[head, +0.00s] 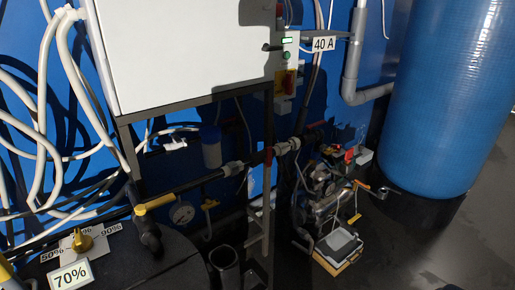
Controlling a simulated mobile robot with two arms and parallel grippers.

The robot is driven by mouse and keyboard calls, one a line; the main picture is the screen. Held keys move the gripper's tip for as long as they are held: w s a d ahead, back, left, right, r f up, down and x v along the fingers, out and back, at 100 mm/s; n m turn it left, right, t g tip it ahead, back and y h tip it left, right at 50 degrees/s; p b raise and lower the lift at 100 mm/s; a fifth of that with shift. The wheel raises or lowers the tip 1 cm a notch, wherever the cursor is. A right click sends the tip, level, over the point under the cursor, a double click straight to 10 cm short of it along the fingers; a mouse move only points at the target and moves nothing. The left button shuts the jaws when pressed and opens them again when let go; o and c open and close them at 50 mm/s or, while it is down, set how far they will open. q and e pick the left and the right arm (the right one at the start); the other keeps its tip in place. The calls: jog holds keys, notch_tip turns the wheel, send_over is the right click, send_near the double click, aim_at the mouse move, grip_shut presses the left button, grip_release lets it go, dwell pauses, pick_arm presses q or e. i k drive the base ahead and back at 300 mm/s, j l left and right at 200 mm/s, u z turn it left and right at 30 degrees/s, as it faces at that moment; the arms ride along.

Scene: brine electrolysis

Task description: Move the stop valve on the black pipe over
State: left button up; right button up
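The black pipe (196,183) runs from the lower left up to the right, under the white cabinet, to grey fittings. Near its left end a yellow lever handle (156,203) sits on a dark valve body, above a black elbow (148,236) that goes down to the dark tank top. The lever points to the upper right, roughly along the pipe. Another yellow handle-like part (6,270) is cut off at the left edge; I cannot tell what it belongs to. Neither of my grippers shows in this view.
A yellow dial (82,241) with percent marks and a "70%" sign (71,275) are at lower left. A gauge (182,213) hangs below the pipe. The white cabinet (190,50), pump assembly (325,190) and blue tank (450,90) stand around. The floor at lower right is clear.

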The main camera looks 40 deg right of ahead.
aim_at(268, 163)
jog(key=z, duration=1.2)
jog(key=l+u, duration=0.3)
jog(key=l, duration=0.2)
jog(key=k+l+u, duration=0.1)
jog(key=l+u, duration=0.25)
jog(key=l, duration=0.15)
